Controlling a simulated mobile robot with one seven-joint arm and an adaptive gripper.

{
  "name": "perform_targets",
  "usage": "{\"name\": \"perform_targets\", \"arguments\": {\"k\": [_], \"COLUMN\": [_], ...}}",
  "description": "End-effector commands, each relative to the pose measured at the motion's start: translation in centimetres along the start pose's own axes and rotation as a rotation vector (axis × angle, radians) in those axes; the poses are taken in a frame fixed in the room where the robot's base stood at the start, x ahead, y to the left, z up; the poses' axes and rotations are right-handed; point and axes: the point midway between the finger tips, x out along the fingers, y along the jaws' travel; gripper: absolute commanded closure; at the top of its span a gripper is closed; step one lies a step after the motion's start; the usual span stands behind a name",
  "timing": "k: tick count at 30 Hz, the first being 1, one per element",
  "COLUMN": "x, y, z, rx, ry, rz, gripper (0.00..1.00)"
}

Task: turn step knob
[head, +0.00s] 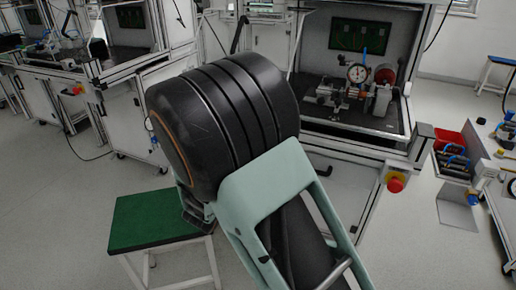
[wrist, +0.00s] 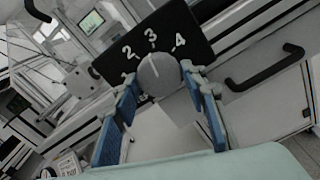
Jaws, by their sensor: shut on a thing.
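The step knob (wrist: 160,74) is a round grey dial on a black plate (wrist: 185,32) with white numbers 1, 2, 3 and 4 around its upper side. I cannot tell for sure which number it points to. My gripper (wrist: 158,88), with blue finger pads, is shut on the knob, one finger at its left side and one at its right. The left finger partly covers the number 1. In the head view my own arm fills the middle and hides the gripper and knob.
In the wrist view a black handle (wrist: 264,68) sticks out on the right. In the head view a test bench with a dial gauge (head: 357,73) stands behind my arm, with a red button (head: 395,185) at its front. A green-topped stool (head: 150,218) stands at left.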

Motion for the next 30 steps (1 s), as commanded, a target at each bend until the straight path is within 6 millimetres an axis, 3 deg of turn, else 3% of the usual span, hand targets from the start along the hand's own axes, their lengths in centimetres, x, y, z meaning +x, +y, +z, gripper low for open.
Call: {"name": "perform_targets", "arguments": {"k": [12,27,28,30], "x": [-0.04,-0.04,-0.04,-0.04], "y": [-0.03,0.03,0.03,0.04], "z": [-0.17,-0.06,-0.06,-0.06], "rx": [0.180,0.200,0.200,0.199], "ry": [0.001,0.002,0.002,0.002], "rz": [-0.001,-0.001,-0.001,-0.001], "gripper": [0.85,0.85,0.59,0.52]}}
